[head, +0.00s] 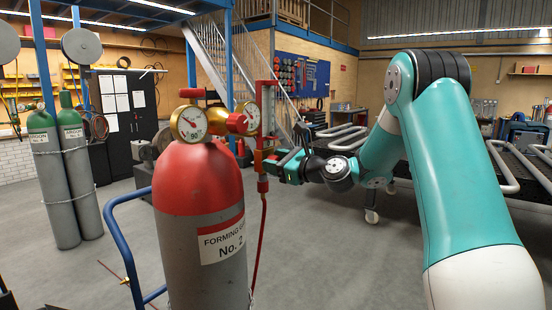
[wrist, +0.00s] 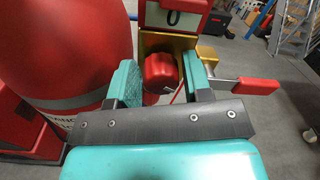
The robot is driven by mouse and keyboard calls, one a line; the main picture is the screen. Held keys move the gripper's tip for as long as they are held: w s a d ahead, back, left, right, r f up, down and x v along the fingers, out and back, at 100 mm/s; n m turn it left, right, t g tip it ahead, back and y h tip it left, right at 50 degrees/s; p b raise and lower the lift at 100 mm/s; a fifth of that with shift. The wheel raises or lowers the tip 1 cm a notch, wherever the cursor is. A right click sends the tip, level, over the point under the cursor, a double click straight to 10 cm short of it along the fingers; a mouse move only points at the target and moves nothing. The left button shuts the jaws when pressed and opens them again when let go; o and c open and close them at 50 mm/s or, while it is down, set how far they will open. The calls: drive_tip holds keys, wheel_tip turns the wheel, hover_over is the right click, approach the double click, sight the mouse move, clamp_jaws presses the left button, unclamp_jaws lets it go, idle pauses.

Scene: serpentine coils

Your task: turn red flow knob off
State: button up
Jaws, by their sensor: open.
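The red flow knob (wrist: 161,68) is a round red cap on a brass block, with a pale mark near its lower right edge. It sits between the two teal finger pads of my gripper (wrist: 161,80). The jaws are open around the knob, with a visible gap on the left; contact on the right cannot be told. In the head view my gripper (head: 280,164) is at the lower part of the red flow meter (head: 266,103), and it hides the knob there. A red block marked "0" (wrist: 172,17) is above the knob.
A red-handled lever (wrist: 256,86) sticks out just right of the jaws. The red-topped forming gas cylinder (head: 200,190) stands close on the left, with two gauges (head: 190,124) and a red hose (head: 259,245). A rack with metal coils (head: 480,165) stands behind my arm.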

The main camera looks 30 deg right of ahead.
drive_tip(key=c, duration=0.6)
drive_tip(key=shift+c, duration=0.2)
